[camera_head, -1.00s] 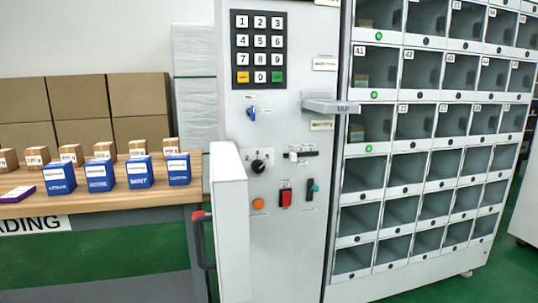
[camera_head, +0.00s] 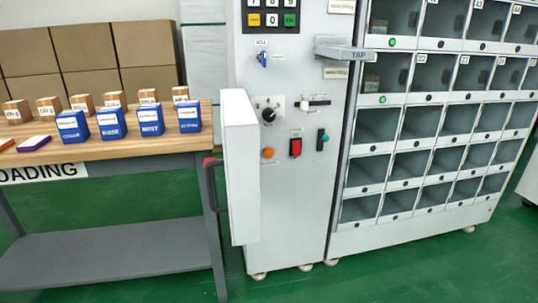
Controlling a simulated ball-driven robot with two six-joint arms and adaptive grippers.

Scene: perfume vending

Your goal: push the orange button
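The orange button (camera_head: 268,153) is a small round knob low on the grey front panel of the vending machine (camera_head: 290,205). It sits left of a red rocker switch (camera_head: 295,147) and below a black rotary knob (camera_head: 268,115). An open white door (camera_head: 240,165) with a red and black handle (camera_head: 212,185) stands out just left of the button and does not cover it. Neither of my grippers shows in the head view.
A black keypad (camera_head: 273,17), blue switch (camera_head: 263,59), TAP shelf (camera_head: 345,52) and green-topped lever (camera_head: 322,138) are on the machine. Glass-fronted lockers (camera_head: 410,130) are on the right. A wooden table (camera_head: 110,150) with blue boxes (camera_head: 150,121) is on the left. Green floor is clear in front.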

